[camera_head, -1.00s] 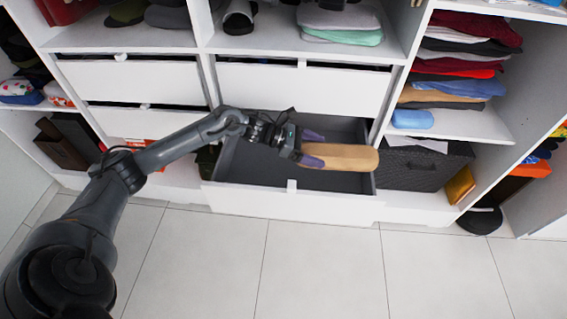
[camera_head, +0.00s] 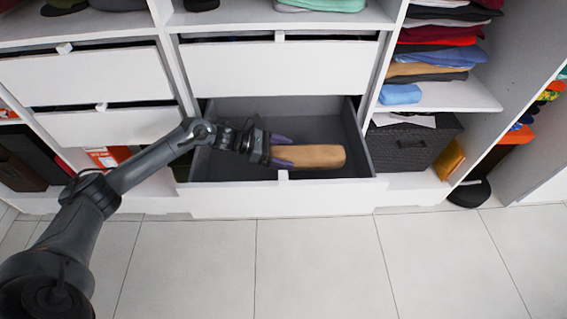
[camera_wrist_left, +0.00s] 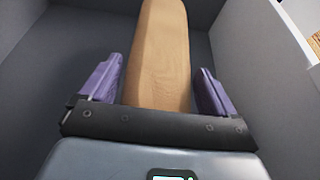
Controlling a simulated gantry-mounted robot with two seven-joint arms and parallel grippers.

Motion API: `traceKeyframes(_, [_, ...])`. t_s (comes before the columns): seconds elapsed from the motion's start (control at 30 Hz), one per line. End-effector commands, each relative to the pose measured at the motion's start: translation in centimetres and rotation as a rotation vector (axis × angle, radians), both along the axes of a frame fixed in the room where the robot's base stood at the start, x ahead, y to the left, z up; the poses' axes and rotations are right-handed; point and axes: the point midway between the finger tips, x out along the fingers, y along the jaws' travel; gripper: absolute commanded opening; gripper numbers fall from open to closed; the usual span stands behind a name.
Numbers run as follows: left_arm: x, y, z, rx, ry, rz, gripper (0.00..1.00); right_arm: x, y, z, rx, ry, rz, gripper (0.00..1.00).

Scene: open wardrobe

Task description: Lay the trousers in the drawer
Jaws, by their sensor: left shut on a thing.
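The trousers (camera_head: 320,156) are a tan, smooth, folded bundle. My left gripper (camera_head: 284,152) is shut on their left end, with its purple fingers on either side. The drawer (camera_head: 245,203) is white-fronted with a grey inside and is pulled open at the bottom of the wardrobe. The trousers are within the drawer's outline, close behind its front panel. In the left wrist view the trousers (camera_wrist_left: 163,50) run away from between the fingers, with grey drawer walls (camera_wrist_left: 265,75) around them. Whether they touch the drawer floor I cannot tell. My right gripper is not in view.
Closed white drawers (camera_head: 275,75) are above the open one. A dark woven box (camera_head: 412,148) stands right of it, below a shelf of folded clothes (camera_head: 430,75). The back of the open drawer is bare, and the tiled floor (camera_head: 310,260) in front is clear.

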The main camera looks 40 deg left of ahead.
Motion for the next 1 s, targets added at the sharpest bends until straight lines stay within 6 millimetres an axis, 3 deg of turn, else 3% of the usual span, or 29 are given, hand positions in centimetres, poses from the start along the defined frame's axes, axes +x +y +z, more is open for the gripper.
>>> traceKeyframes(0.3, [0.0,0.0,-4.2,-0.002,0.001,0.001,0.53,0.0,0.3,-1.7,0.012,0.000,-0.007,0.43])
traceKeyframes(0.77, [0.0,0.0,-4.9,0.001,-0.001,0.000,0.53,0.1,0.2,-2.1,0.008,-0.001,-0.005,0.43])
traceKeyframes(0.8, [0.0,0.0,-4.8,0.001,0.001,0.000,0.96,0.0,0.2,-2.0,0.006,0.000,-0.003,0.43])
traceKeyframes(0.83, [0.0,0.0,-4.7,0.000,0.001,0.000,1.00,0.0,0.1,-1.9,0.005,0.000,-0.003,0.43])
traceKeyframes(1.0, [0.0,0.0,-4.7,0.000,0.001,0.000,1.00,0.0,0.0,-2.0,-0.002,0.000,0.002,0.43])
